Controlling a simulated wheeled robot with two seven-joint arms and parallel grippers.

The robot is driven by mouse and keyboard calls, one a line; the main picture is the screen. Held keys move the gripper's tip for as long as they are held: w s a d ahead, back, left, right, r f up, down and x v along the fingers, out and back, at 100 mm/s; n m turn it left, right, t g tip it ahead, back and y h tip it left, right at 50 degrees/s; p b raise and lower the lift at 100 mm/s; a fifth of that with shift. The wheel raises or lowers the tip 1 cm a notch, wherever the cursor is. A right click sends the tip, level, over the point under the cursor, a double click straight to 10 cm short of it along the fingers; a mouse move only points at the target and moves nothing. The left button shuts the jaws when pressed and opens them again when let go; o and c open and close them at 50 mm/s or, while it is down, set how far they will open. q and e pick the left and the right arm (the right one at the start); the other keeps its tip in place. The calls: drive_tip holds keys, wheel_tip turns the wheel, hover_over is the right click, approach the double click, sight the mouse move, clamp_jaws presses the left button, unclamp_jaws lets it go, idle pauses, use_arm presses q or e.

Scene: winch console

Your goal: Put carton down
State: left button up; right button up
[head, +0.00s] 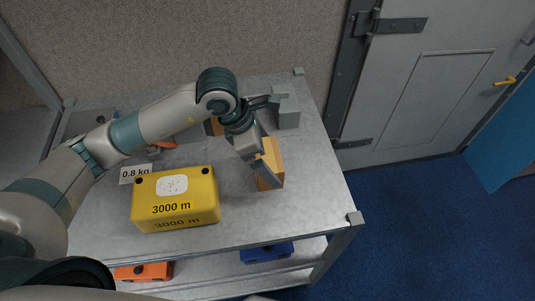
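The carton is a small orange-tan box (272,160) on the right part of the grey tabletop (315,190). My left gripper (278,142) is over it from the upper left. Its fingers look spread wide apart, one along the carton's near left side, the other beyond the carton to the back. The near finger covers part of the carton and seems to touch it or nearly so. The far finger appears clear of it. The carton's bottom edge is partly hidden, so its exact contact with the table is hard to see. My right gripper is not in view.
A yellow block (175,200) marked 3000 m stands at the table's front left, by a 0.8 kg label (135,173). Objects behind my arm are partly hidden. Orange (145,271) and blue (266,252) items lie on the lower shelf. The table's front right is clear.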

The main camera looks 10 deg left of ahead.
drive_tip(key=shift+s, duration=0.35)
use_arm(q)
drive_tip(key=shift+r, duration=0.1)
drive_tip(key=shift+v, duration=0.8)
drive_tip(key=b+v, duration=0.1)
drive_tip(key=v, duration=0.2)
drive_tip(key=shift+w, duration=0.1)
drive_tip(key=b+v, duration=0.1)
drive_tip(key=v, duration=0.6)
drive_tip(key=shift+a+r, duration=0.15)
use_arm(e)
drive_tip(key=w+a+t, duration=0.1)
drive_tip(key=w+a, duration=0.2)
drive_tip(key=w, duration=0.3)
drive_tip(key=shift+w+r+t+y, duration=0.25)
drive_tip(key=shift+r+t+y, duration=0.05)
